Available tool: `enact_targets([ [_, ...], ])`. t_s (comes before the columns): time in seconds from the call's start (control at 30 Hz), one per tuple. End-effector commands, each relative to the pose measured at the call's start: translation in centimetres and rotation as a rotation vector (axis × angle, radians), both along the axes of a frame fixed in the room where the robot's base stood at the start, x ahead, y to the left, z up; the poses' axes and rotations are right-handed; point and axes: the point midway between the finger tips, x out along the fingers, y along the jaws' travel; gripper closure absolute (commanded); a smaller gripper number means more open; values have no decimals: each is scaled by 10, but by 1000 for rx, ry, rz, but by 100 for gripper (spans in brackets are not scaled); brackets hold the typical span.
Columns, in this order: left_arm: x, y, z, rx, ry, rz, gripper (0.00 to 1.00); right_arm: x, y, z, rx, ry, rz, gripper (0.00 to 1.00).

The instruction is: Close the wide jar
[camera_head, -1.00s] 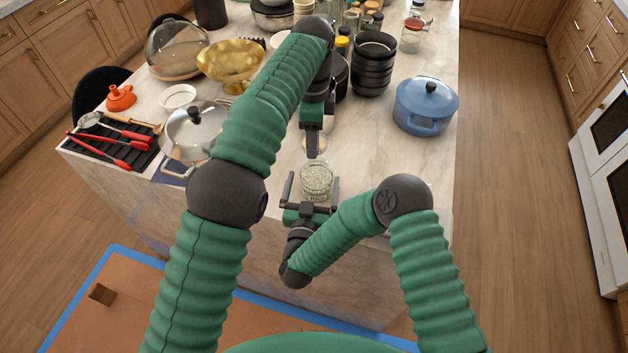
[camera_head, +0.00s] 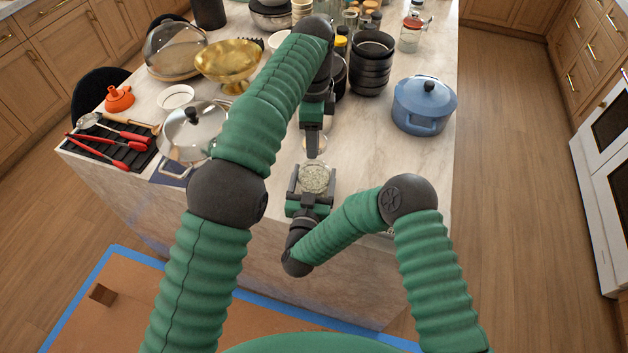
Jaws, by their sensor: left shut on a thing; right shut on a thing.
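The wide jar (camera_head: 315,179) is clear glass with pale, grainy contents, and stands near the island's front edge. My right gripper (camera_head: 313,181) is shut on it, with one finger on each side. My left gripper (camera_head: 313,152) points down just behind the jar and is shut on a round, pale, see-through lid (camera_head: 322,146). The lid is apart from the jar. The fingers hide part of the lid, and I cannot tell its exact height or tilt.
A blue pot (camera_head: 424,106) stands to the right, with black stacked bowls (camera_head: 372,62) behind. A silver lidded pan (camera_head: 190,132), a gold bowl (camera_head: 232,62) and a black mat (camera_head: 105,150) with red-handled utensils are left. The marble counter (camera_head: 375,150) is clear right of the jar.

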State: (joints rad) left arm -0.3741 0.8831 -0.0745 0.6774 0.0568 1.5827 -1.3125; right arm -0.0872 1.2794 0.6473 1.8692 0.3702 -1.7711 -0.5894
Motion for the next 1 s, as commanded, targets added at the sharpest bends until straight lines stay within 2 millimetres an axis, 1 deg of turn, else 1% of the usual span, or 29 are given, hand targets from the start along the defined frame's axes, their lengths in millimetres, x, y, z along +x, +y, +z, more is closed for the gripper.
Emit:
enact_targets([
  [0.03, 0, 0, 0, 0, 0, 0, 90, 0, -1, -1, -1, 1, -1, 68],
  [0.2, 0, 0, 0, 0, 0, 0, 90, 0, -1, -1, -1, 2, -1, 90],
  [0.23, 0, 0, 0, 0, 0, 0, 90, 0, -1, -1, -1, 2, -1, 93],
  [0.3, 0, 0, -2, 0, 1, 0, 90, 0, -1, -1, -1, 2, -1, 93],
  [0.37, 0, 0, -8, 0, 2, 0, 90, 0, -1, -1, -1, 2, -1, 93],
  [0.53, -1, 1, -34, 2, 2, 1, 90, 0, 0, -1, 0, 2, 0, 93],
  [0.63, -1, 1, -46, 3, 1, 1, 90, 0, 0, -1, 0, 3, 0, 93],
  [0.7, -1, 1, -49, 2, -1, 0, 90, 0, 0, -1, 0, 3, 0, 93],
  [1.0, 0, 1, -49, 2, -1, 0, 90, 0, 0, -2, 1, 4, 1, 93],
])
